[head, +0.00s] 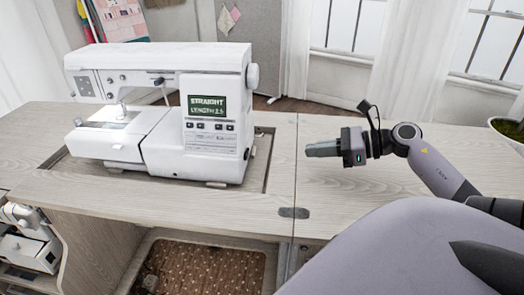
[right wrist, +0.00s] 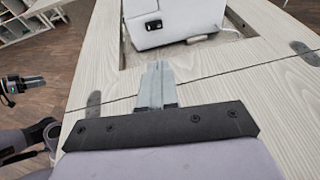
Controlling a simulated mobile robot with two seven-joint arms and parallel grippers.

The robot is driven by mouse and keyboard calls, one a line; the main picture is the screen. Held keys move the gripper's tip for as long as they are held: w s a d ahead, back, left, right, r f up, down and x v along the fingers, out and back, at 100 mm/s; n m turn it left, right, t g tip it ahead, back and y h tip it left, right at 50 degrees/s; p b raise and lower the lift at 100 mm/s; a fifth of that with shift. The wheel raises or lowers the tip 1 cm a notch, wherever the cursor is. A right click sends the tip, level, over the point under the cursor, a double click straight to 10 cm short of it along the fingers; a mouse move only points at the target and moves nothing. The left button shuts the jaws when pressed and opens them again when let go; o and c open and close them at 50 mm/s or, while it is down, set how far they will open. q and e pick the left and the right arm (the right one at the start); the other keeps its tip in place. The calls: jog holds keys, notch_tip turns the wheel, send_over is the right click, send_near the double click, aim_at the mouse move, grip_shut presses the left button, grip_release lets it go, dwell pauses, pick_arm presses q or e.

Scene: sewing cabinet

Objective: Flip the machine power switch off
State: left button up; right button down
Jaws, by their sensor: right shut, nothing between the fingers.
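The white sewing machine (head: 215,80) stands in the cabinet's recess in the head view; its screen (head: 206,105) reads STRAIGHT and its needle-area lamp is lit. In the right wrist view, the machine's side (right wrist: 180,20) carries a small black switch (right wrist: 153,25) with white marks; its position is too small to read. My right gripper (head: 308,150) is shut and empty, above the cabinet top to the right of the machine, pointing at that side; its fingertips (right wrist: 158,65) are apart from the switch. My left gripper (right wrist: 40,80) shows small at the left edge of the wrist view.
The pale wood cabinet top (head: 345,185) is clear on the right, with a seam and metal hinge (head: 294,212). A foot or cord lies by the machine's base. A potted plant (head: 510,128) is at the far right. A second white machine (head: 28,245) sits lower left.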

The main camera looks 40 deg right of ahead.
aim_at(247, 154)
jog(key=x, duration=0.9)
jog(key=r+x, duration=0.1)
jog(key=x, duration=0.3)
jog(key=shift+w+a+f, duration=0.15)
jog(key=shift+w+a, duration=0.1)
jog(key=shift+w, duration=0.25)
